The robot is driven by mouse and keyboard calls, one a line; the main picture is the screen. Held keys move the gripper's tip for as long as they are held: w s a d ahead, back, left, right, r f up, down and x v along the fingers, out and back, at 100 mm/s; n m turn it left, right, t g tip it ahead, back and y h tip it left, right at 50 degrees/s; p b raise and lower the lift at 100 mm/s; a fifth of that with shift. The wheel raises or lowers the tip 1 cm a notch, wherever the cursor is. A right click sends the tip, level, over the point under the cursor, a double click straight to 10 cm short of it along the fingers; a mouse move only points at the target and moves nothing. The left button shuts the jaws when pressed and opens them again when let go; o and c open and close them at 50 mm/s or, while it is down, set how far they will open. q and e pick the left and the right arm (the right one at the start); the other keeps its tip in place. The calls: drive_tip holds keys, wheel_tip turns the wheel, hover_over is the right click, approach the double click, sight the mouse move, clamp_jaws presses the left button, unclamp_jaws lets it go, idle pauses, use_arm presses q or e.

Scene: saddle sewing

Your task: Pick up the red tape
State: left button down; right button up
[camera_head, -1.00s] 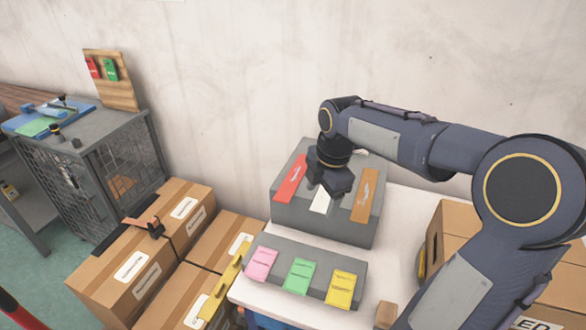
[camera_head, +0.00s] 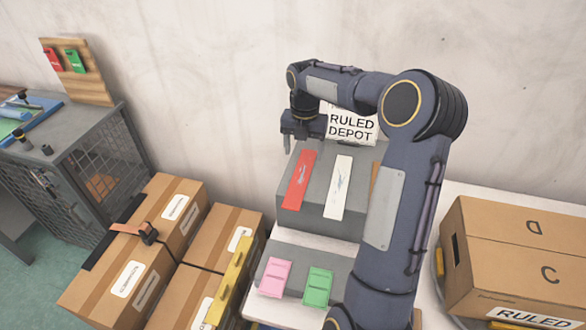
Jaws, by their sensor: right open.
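The red tape (camera_head: 299,180) is a flat red strip lying on the sloped top of a grey block (camera_head: 316,222). A white strip (camera_head: 338,187) lies to its right, and an orange-brown strip is mostly hidden behind my right arm. My right gripper (camera_head: 301,138) is above and behind the upper end of the red tape, near the wall. It is open, with nothing visible between its fingers and apart from the tape. My left gripper is not in view.
A lower grey step holds a pink tag (camera_head: 275,277) and a green tag (camera_head: 318,286). A RULED DEPOT sign (camera_head: 351,124) stands behind the grey block. Cardboard boxes stand at left (camera_head: 175,215) and right (camera_head: 520,250). My right arm hides part of the table.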

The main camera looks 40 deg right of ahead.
sight(302, 174)
drive_tip(key=shift+s+f, duration=0.25)
drive_tip(key=shift+f, duration=0.7)
drive_tip(key=f, duration=0.2)
drive_tip(key=f+p, duration=0.1)
drive_tip(key=f, duration=0.1)
drive_tip(key=shift+w+a+f+p, duration=0.2)
drive_tip(key=shift+f+p, duration=0.1)
drive_tip(key=shift+f, duration=0.2)
drive_tip(key=c, duration=1.1)
